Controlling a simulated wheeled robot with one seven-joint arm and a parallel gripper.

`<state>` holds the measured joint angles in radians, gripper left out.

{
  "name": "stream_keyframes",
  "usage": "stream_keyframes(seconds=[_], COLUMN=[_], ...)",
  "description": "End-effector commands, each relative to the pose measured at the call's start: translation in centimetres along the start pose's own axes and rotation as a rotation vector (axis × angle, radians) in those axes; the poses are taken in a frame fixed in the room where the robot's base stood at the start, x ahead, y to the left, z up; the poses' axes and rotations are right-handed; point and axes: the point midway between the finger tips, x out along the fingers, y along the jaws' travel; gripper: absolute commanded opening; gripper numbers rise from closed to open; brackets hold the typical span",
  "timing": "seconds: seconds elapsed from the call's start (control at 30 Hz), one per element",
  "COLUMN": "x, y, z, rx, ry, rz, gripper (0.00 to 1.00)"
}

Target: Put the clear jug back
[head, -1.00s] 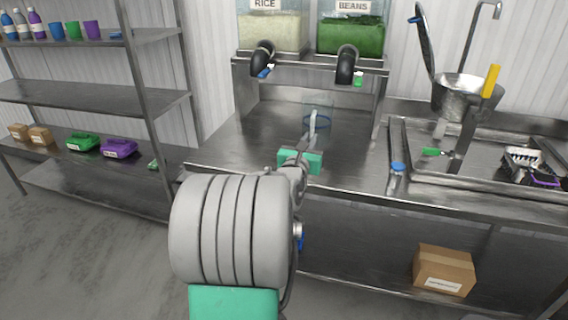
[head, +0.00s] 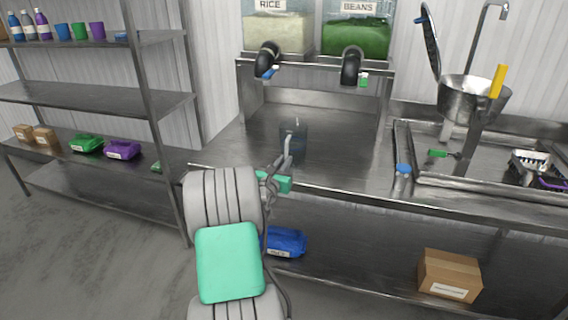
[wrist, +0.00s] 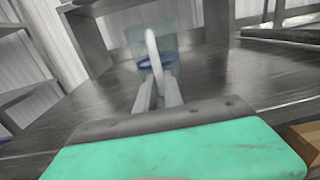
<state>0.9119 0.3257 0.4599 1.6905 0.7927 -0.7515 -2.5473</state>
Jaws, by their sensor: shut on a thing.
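The clear jug (head: 300,146) is see-through, with a pale handle and a bluish tint, and is in front of the counter's left part in the head view. In the wrist view the jug (wrist: 183,42) stands ahead of the fingers, roughly upright, with a blue band around it. My gripper (head: 286,163) is shut on the jug's handle. In the wrist view the two fingers of my gripper (wrist: 158,92) close on the lower handle. I cannot tell whether the jug's base touches the counter. No rice shows in it.
The steel counter (head: 235,152) has free room left of the jug. Rice (head: 278,30) and beans (head: 357,32) dispensers stand on a raised shelf behind, spouts overhanging. A shelf rack (head: 95,97) stands left.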

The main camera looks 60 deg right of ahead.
Motion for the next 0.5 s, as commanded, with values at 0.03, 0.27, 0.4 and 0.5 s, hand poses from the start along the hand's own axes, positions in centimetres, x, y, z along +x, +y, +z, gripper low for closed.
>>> stream_keyframes(seconds=[0.03, 0.27, 0.4, 0.5], x=[0.0, -0.01, -0.01, -0.01], y=[0.0, -0.01, -0.02, -0.02], z=[-0.14, -0.24, -0.24, -0.24], rx=[0.0, 0.0, 0.0, 0.0], ry=[0.0, 0.001, 0.001, 0.001], rz=[0.0, 0.0, 0.0, 0.0], gripper=[0.0, 0.27, 0.34, 0.34])
